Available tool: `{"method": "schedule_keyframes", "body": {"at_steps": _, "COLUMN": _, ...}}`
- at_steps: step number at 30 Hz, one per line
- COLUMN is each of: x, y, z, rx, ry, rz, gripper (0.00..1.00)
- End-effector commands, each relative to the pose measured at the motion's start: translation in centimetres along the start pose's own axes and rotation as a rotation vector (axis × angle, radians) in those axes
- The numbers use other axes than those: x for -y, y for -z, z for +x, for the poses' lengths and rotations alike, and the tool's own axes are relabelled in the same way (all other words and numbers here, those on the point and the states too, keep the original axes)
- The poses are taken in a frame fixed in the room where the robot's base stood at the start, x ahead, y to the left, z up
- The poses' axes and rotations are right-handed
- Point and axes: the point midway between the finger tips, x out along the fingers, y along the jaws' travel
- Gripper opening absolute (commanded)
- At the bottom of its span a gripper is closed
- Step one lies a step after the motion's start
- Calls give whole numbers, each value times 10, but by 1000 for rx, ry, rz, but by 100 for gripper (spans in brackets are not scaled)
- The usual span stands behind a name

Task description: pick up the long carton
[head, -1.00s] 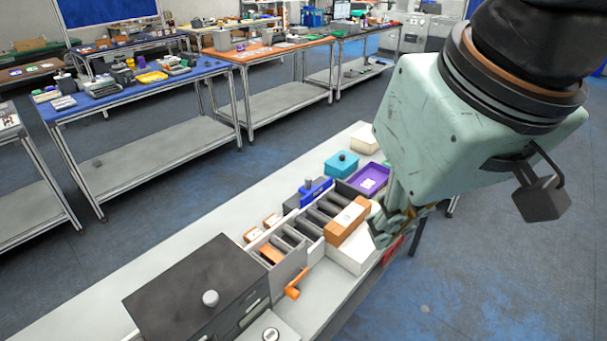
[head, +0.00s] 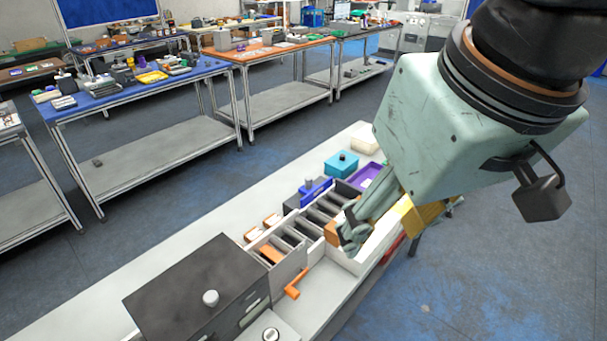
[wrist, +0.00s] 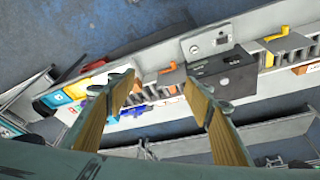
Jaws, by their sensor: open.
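The long carton is orange-brown. In the head view, only a small end of the carton (head: 331,234) shows beside the roller tray. The rest is hidden behind my gripper (head: 350,234), whose fingers reach down over it from the right. I cannot tell whether they touch it. In the wrist view, my gripper (wrist: 155,82) is open, with its two fingers wide apart. Small orange-brown patches show between the fingers, but I cannot tell which is the carton.
A white box (head: 381,242) sits right beside the carton. A roller tray (head: 322,213), blue device (head: 317,188), teal box (head: 341,162) and purple tray (head: 364,180) stand close by. A dark box (head: 195,285) and an orange handle (head: 295,286) lie nearer.

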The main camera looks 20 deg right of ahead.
Motion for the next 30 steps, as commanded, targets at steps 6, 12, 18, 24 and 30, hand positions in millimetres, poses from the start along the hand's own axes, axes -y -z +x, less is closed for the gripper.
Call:
{"method": "schedule_keyframes", "body": {"at_steps": 6, "x": 0, "y": 2, "z": 0, "rx": 2, "ry": -1, "rz": 6, "gripper": 48}}
{"method": "schedule_keyframes", "body": {"at_steps": 12, "x": -2, "y": 15, "z": 2, "rx": 12, "ry": -3, "rz": 32, "gripper": 48}}
{"method": "schedule_keyframes", "body": {"at_steps": 18, "x": -7, "y": 37, "z": 8, "rx": 30, "ry": -9, "rz": 84, "gripper": 48}}
{"method": "schedule_keyframes", "body": {"at_steps": 24, "x": -13, "y": 62, "z": 16, "rx": 49, "ry": -16, "rz": 146, "gripper": 48}}
{"method": "schedule_keyframes", "body": {"at_steps": 30, "x": -20, "y": 87, "z": 27, "rx": 69, "ry": -23, "rz": 206, "gripper": 48}}
